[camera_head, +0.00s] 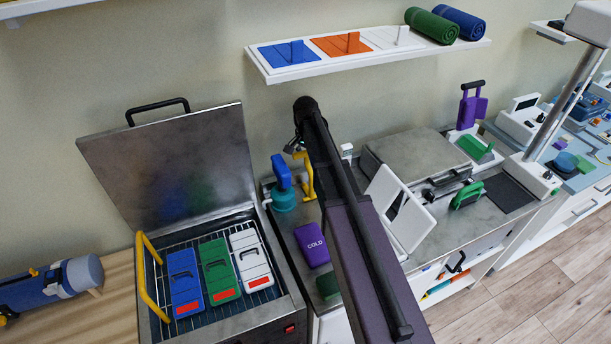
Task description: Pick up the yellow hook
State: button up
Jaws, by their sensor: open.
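A yellow hook-like piece (306,176) stands upright near the back of the counter, just right of a teal round item with a blue top. Its right side is partly hidden by my dark arm. My gripper (294,147) shows only as a small part left of the arm's far end, close above the yellow piece in the picture. Its fingers are mostly hidden, and I cannot tell whether they touch the piece. Nothing shows held in it. A second yellow item, a curved bar (151,278), stands at the left side of the open metal tank.
The tank (298,322), lid raised, holds blue, green and white packs on a rack. A teal item (284,200) and a purple COLD pack (312,245) are close by. White panels (400,213) stand right of my arm. A wall shelf (365,56) hangs above.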

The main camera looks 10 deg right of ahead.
dwell(0.3)
grip_shut()
jog(key=shift+r, duration=0.1)
dwell(0.4)
notch_tip(320, 180, up, 4)
jog(key=p, duration=0.3)
jog(key=shift+f+p, duration=0.25)
jog(key=shift+p, duration=0.1)
jog(key=s+a, duration=0.2)
jog(key=s, duration=0.5)
jog(key=s+a+r+p, duration=0.1)
jog(key=s+a, duration=0.1)
jog(key=s, duration=0.6)
jog(key=shift+s+a+r, duration=0.15)
jog(key=shift+s+a, duration=0.05)
jog(key=shift+a, duration=0.15)
